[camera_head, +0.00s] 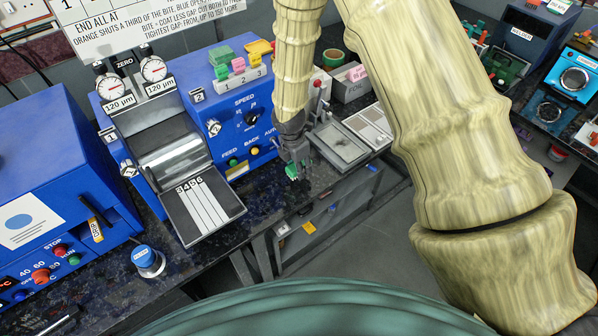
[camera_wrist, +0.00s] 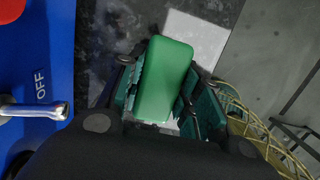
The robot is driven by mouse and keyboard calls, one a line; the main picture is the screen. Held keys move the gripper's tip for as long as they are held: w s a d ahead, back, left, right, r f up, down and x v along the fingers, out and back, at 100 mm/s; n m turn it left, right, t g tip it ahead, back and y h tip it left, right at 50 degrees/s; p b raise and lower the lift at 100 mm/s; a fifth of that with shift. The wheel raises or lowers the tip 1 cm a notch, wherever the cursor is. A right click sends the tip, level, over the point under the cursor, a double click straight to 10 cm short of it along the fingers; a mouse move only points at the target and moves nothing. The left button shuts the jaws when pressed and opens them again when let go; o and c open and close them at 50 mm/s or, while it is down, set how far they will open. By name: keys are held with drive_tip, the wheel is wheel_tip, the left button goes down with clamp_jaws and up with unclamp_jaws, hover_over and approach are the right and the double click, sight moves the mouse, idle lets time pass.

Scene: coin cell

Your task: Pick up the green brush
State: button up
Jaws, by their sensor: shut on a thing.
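The green brush shows in the wrist view (camera_wrist: 166,80) as a smooth green block with rounded corners. It sits between the dark fingers of my gripper (camera_wrist: 160,105), which is shut on it. In the head view my gripper (camera_head: 296,168) hangs over the front edge of the dark counter, right of the blue roller machine. A small green part of the brush (camera_head: 291,171) shows at the fingertips there. The rest of the brush is hidden by the fingers. I cannot tell whether it touches the counter.
The blue roller machine (camera_head: 233,118) stands left of my gripper, with a metal lever close by in the wrist view (camera_wrist: 35,110). A grey tray (camera_head: 340,143) lies to the right. A blue-capped knob (camera_head: 147,258) stands at the front left. Below the counter edge is open floor (camera_head: 350,240).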

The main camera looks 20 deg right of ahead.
drive_tip(key=s+a+b, duration=0.1)
drive_tip(key=s+a, duration=0.2)
drive_tip(key=s, duration=0.1)
drive_tip(key=s+a+r+b, duration=0.1)
drive_tip(key=s+a+b, duration=0.1)
drive_tip(key=s+a, duration=0.2)
drive_tip(key=s+a+r+b, duration=0.1)
drive_tip(key=s+a+b, duration=0.1)
drive_tip(key=s+a, duration=0.1)
drive_tip(key=shift+s+a, duration=0.15)
drive_tip(key=shift+s, duration=0.5)
